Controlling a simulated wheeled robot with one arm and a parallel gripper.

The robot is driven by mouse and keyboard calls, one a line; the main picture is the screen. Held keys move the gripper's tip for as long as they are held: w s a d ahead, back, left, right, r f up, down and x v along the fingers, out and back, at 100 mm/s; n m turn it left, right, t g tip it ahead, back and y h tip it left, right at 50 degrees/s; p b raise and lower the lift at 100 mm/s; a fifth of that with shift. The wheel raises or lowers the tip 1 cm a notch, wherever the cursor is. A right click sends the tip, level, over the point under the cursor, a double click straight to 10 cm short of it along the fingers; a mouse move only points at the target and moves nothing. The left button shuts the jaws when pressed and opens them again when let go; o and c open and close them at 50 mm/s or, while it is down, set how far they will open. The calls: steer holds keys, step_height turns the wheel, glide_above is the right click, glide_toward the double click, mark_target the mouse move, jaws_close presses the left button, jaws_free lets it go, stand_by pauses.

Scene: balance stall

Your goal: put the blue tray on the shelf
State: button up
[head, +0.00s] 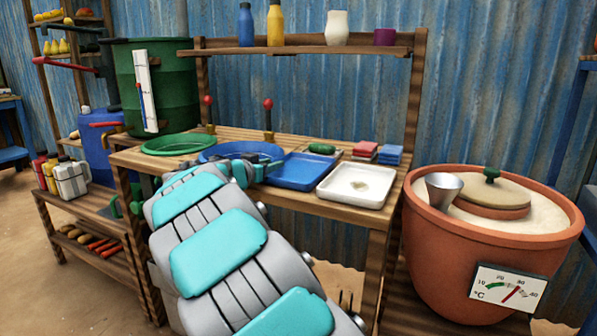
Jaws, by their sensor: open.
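The blue tray (297,172) is a shallow rectangular tray lying flat on the wooden bench, between a round blue dish (228,150) and a white tray (345,197). My gripper (268,166) is open, at the left edge of the blue tray and in front of the round dish. My arm hides part of it, and I cannot tell whether it touches the tray. The wooden shelf (300,50) runs above the back of the bench. It bears a blue bottle (246,25), a yellow bottle (275,24), a white jar (337,28) and a purple cup (384,37).
A green round dish (177,144) and two red-knobbed levers (268,117) are on the bench. Red blocks (365,149) and blue blocks (390,154) lie at its right. A large terracotta pot (490,260) stands to the right. The shelf's left part looks bare.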

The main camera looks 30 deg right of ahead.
jaws_close()
stand_by(1.4)
